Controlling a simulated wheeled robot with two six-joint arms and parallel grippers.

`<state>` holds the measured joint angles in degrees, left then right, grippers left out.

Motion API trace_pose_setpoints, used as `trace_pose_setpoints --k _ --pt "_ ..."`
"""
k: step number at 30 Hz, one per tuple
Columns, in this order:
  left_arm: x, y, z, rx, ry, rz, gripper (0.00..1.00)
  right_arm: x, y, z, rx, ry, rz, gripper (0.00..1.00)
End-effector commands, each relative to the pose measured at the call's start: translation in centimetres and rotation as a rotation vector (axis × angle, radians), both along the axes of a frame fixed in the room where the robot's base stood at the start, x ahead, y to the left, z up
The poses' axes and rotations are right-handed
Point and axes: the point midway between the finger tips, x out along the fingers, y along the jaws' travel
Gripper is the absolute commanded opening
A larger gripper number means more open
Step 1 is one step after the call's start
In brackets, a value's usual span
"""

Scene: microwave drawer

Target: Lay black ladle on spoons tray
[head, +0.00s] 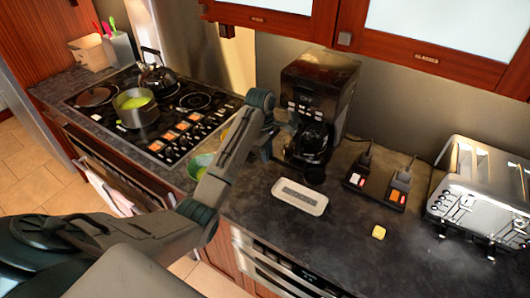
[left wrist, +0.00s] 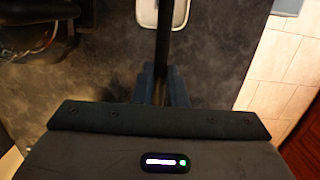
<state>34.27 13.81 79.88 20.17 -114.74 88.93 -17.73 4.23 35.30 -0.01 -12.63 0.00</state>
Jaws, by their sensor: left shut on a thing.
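The spoons tray (head: 318,207) is a white, shallow, oblong tray on the dark counter in front of the coffee maker. My left gripper (head: 283,143) is above the counter, behind and to the left of the tray. In the left wrist view my left gripper (left wrist: 162,88) is shut on the black ladle (left wrist: 163,42), whose dark shaft runs away from the fingers and crosses over the tray (left wrist: 147,12). In the head view a dark round shape, likely the ladle's bowl (head: 315,174), shows just behind the tray. Most of the ladle is hidden or dark there.
The coffee maker (head: 318,95) stands close behind the gripper. A yellow block (head: 378,232) lies on the counter. A green bowl (head: 198,165) and the stove (head: 165,115) are left.

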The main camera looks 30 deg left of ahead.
Motion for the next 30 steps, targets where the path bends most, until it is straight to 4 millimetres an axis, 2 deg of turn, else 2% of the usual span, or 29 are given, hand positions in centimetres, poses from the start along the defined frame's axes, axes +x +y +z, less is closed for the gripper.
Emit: trace_pose_setpoints --k 3,8,14,30 --pt "0.0 0.1 0.0 -0.005 0.0 0.0 0.0 0.0 0.5 0.0 0.005 0.0 -0.002 0.48" --pt "0.0 0.1 -0.6 -0.006 0.001 0.0 0.0 0.7 0.1 0.0 0.001 -0.008 0.0 0.48" --pt "0.0 0.1 -2.3 -0.006 0.002 0.0 0.0 1.5 -0.6 0.0 -0.007 -0.019 0.003 0.48" --pt "0.0 0.1 -6.9 -0.006 0.001 0.0 0.0 1.1 -0.9 0.1 -0.009 -0.014 0.003 0.48"
